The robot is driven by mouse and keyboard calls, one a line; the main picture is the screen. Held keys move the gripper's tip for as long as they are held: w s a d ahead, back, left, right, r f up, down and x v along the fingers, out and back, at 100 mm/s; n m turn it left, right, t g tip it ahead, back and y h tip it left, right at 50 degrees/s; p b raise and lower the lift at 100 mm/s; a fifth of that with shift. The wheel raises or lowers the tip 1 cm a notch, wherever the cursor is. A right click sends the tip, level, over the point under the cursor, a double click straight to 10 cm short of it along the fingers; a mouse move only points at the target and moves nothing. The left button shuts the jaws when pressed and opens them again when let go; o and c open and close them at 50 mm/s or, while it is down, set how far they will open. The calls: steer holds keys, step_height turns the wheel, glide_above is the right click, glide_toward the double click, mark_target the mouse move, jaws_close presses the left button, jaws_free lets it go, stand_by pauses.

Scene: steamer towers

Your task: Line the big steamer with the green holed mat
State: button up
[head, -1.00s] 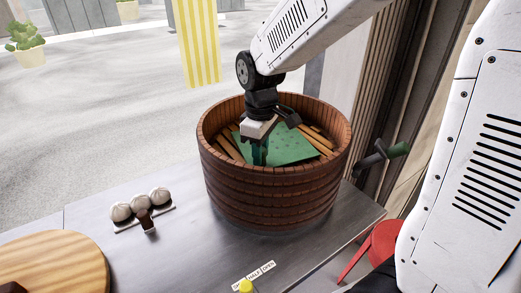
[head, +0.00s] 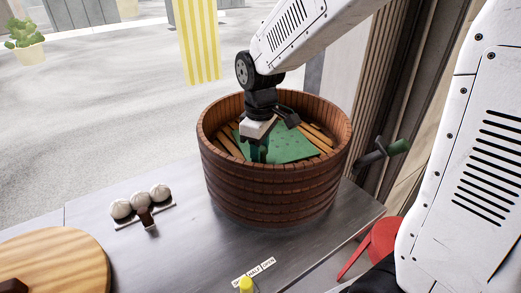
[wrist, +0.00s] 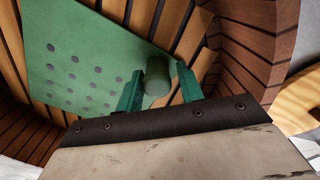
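The big steamer (head: 270,193) is a round, dark-brown wooden tub standing on the counter, with light wooden slats across its inside. The green holed mat (head: 292,147) lies inside it over the slats, off towards one side in the wrist view (wrist: 75,70). A short green knob (wrist: 157,77) stands at the mat's edge. My gripper (head: 259,158) is down inside the steamer near the front wall. In the wrist view its two green fingers stand apart on either side of the knob, with a gap visible on the right. The mat's far underside contact is hidden.
A small tray with several white buns (head: 141,203) sits left of the steamer. A round wooden board (head: 55,265) lies at the front left. A yellow knob (head: 246,285) and labels are at the counter's front. A red stool (head: 382,240) stands at right.

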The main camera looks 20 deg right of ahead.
steer(key=shift+r, duration=0.35)
stand_by(0.3)
steer(key=shift+w+d+r, duration=0.15)
steer(key=shift+r, duration=0.85)
steer(key=shift+w+d+r, duration=0.15)
steer(key=shift+r, duration=0.8)
steer(key=shift+w+d+r, duration=0.15)
steer(key=shift+r, duration=0.85)
steer(key=shift+r, duration=0.1)
steer(key=o, duration=0.6)
steer(key=shift+c, duration=0.2)
step_height(320, 180, up, 8)
